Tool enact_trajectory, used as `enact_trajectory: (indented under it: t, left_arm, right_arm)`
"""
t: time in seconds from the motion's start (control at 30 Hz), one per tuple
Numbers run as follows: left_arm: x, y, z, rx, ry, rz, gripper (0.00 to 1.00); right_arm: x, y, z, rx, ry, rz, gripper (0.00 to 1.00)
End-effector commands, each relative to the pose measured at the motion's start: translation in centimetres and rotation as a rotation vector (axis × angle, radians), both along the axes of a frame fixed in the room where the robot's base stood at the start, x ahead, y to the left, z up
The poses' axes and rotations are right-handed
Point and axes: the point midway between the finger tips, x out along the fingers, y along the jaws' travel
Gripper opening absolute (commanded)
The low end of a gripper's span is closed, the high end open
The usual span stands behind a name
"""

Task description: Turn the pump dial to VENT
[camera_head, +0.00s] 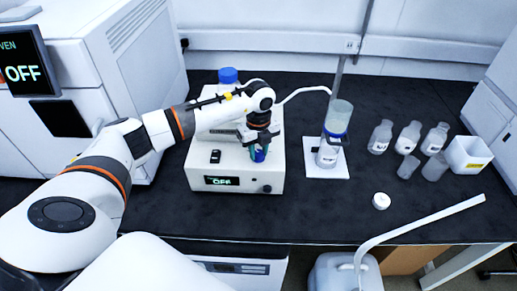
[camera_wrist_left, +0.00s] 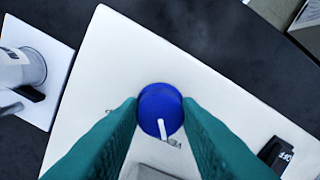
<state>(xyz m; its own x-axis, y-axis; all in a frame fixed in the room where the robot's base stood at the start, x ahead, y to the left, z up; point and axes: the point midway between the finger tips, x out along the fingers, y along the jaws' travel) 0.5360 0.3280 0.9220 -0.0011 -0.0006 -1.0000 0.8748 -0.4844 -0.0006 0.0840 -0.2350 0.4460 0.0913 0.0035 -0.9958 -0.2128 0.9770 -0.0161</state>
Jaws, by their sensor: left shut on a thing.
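The pump is a white box (camera_head: 240,168) on the black bench in the head view, and its display (camera_head: 221,181) reads OFF. Its blue dial (camera_wrist_left: 160,108) is on the top face, with a white pointer line running toward the bottom of the wrist view. In the head view the dial (camera_head: 259,156) is mostly hidden by the fingers. My left gripper (camera_head: 259,150) reaches down from above with teal fingers. In the wrist view the fingers (camera_wrist_left: 160,112) are on both sides of the dial, shut on it. The dial's markings are too small to read. My right gripper is out of view.
A filter flask assembly (camera_head: 329,150) on a white base stands right of the pump. A blue-capped bottle (camera_head: 228,76) is behind the pump. A black switch (camera_head: 215,156) is on the pump's top.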

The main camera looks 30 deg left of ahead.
Motion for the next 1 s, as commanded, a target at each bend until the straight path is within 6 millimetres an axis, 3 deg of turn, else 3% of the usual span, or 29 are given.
enact_trajectory:
  t: [0.73, 0.77, 0.8, 0.9, 1.0]
  left_arm:
    - [0.16, 0.13, 0.22, 0.001, -0.006, 0.095, 0.07]
    - [0.16, 0.13, 0.22, 0.001, -0.006, 0.095, 0.32]
    - [0.16, 0.13, 0.22, 0.001, -0.006, 0.094, 0.38]
    - [0.13, 0.1, 0.17, 0.001, -0.005, 0.093, 0.52]
    - [0.09, 0.08, 0.12, 0.0, -0.004, 0.092, 0.52]
  right_arm:
    - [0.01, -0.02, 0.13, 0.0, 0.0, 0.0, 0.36]
    - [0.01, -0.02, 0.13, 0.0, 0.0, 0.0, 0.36]
    - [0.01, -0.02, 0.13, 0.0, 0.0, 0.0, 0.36]
    - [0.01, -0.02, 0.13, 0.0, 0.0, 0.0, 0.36]
    - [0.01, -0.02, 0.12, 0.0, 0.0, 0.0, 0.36]
